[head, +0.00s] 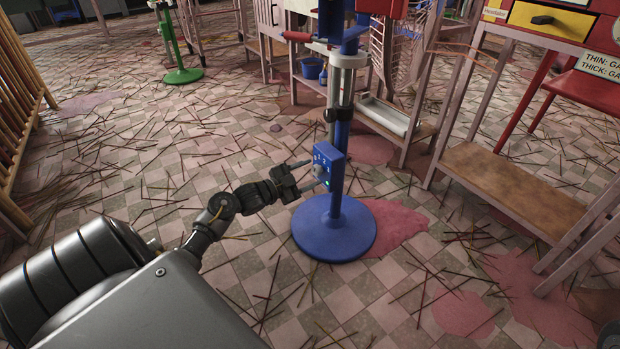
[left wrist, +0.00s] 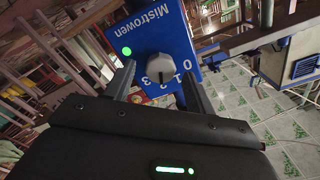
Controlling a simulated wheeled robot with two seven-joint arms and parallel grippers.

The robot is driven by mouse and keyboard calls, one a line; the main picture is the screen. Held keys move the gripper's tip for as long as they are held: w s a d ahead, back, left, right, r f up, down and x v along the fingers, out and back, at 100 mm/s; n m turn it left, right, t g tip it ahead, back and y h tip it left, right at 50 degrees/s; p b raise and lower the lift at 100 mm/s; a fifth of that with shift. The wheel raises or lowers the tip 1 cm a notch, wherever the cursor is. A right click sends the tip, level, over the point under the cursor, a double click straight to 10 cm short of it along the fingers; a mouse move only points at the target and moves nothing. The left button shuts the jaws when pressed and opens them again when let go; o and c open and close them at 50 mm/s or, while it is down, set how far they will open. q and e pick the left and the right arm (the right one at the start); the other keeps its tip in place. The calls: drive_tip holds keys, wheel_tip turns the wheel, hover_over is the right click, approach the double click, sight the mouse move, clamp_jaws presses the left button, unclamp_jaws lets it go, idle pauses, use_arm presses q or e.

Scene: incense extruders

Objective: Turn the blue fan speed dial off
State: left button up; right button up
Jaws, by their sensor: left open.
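The blue fan's stand rises from a round blue base (head: 334,228) in the head view. Its blue control box (head: 328,158) sits low on the pole. The box carries a pale grey speed dial (head: 319,172), which also shows in the left wrist view (left wrist: 160,67). Numbers 0, 1, 2 and 3 are printed around the dial, and a green light (left wrist: 127,51) glows beside it. Contact cannot be told.
A green stand (head: 183,75) is at the back left, and a slatted wooden rail (head: 18,100) lines the left edge. Thin sticks litter the checkered floor, with pink patches around the fan's base.

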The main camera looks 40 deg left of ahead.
use_arm(q)
drive_tip(key=shift+w+d, duration=0.15)
drive_tip(key=shift+w, duration=0.4)
